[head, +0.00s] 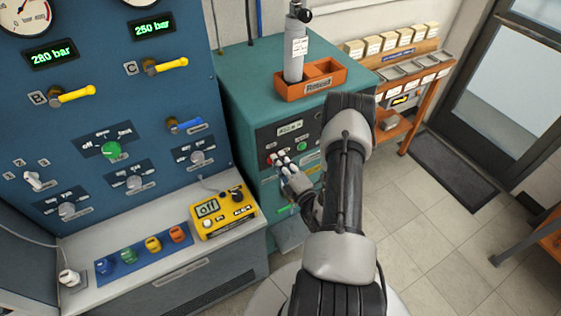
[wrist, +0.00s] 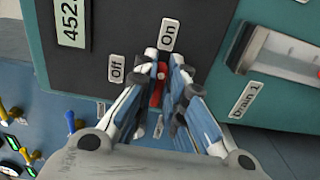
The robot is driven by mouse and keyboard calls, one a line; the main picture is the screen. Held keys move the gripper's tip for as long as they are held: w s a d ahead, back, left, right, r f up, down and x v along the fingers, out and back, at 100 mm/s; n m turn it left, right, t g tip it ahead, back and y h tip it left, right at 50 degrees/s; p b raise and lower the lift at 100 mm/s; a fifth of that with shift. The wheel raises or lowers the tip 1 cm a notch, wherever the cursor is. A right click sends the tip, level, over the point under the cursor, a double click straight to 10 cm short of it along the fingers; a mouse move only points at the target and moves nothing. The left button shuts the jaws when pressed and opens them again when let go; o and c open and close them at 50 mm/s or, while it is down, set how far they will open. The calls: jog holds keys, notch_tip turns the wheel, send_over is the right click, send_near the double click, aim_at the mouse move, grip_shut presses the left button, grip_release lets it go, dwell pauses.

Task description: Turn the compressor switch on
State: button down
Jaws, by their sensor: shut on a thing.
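The compressor switch is a small red handle (wrist: 158,87) on a dark panel (wrist: 120,25) in the wrist view. An "On" label (wrist: 169,35) is above it and an "Off" label (wrist: 115,68) is to its left. The handle stands roughly upright in the picture, its upper end toward "On"; the fingers hide part of it. My gripper (wrist: 164,72) is shut on the handle, one finger on each side. In the head view my gripper (head: 281,159) is at the front of the green cabinet (head: 245,85), its fingertips at the switch.
A grey cylinder (head: 295,55) stands by an orange tray (head: 290,92) on the cabinet. A yellow meter (head: 223,213) sits on the bench to the left, below a blue panel (head: 85,100) with valves. A shelf (head: 410,75) is behind right. Tiled floor (head: 430,210) is open at right.

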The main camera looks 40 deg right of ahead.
jog(key=c, duration=1.7)
grip_release()
jog(key=shift+o, duration=0.2)
jog(key=v, duration=1.2)
